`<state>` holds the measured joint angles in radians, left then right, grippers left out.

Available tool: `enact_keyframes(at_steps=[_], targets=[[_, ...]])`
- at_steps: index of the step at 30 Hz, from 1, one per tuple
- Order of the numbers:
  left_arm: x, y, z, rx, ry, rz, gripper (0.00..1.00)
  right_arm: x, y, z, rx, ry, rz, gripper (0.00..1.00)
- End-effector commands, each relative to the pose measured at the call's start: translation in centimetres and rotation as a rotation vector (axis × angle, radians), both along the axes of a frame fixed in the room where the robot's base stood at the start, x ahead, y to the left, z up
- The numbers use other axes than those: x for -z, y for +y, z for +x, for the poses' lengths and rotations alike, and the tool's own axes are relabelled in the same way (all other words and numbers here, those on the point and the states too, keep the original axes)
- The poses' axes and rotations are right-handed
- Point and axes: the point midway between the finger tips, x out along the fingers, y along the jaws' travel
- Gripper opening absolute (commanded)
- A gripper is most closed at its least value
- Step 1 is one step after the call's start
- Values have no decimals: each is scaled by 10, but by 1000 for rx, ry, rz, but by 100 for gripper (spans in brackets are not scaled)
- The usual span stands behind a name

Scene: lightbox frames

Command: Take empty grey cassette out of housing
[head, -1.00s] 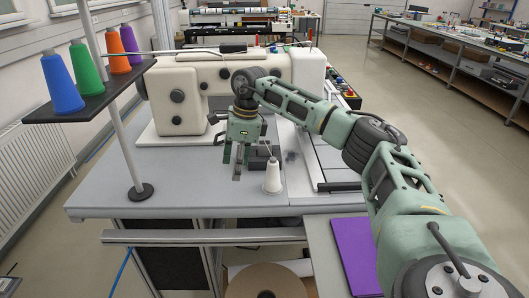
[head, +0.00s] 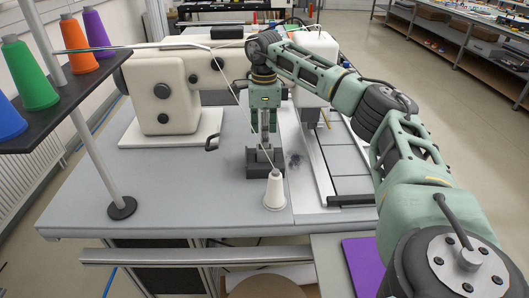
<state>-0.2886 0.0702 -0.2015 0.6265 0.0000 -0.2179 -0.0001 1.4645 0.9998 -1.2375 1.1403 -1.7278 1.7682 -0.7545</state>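A small dark grey housing (head: 252,168) stands on the sewing table behind a white thread cone. My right gripper (head: 265,152) points down over it, with its fingertips at or just above its top. I cannot tell whether they touch it. A grey cassette cannot be told apart from the fingers and the housing. The gap between the fingers is too small and partly crossed by the thread to judge. My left gripper is not in view.
The white thread cone (head: 274,190) stands close in front of the housing, its thread running up past my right gripper. A cream sewing machine (head: 165,90) stands behind. A spool shelf (head: 60,110) is at left.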

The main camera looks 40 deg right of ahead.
Motion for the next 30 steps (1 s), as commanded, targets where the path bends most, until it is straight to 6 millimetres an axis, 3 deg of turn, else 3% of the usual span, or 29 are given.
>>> enact_keyframes(at_steps=[9, 15, 21, 30], targets=[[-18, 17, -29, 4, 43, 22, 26, 42, 1, -5, -1, 5, 0, 50], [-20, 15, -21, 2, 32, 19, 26, 60, 1, -4, -1, 1, 1, 50], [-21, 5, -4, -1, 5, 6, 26, 61, 1, -3, -1, -1, 1, 50], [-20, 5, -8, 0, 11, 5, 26, 60, 1, -3, -1, -1, 1, 25]])
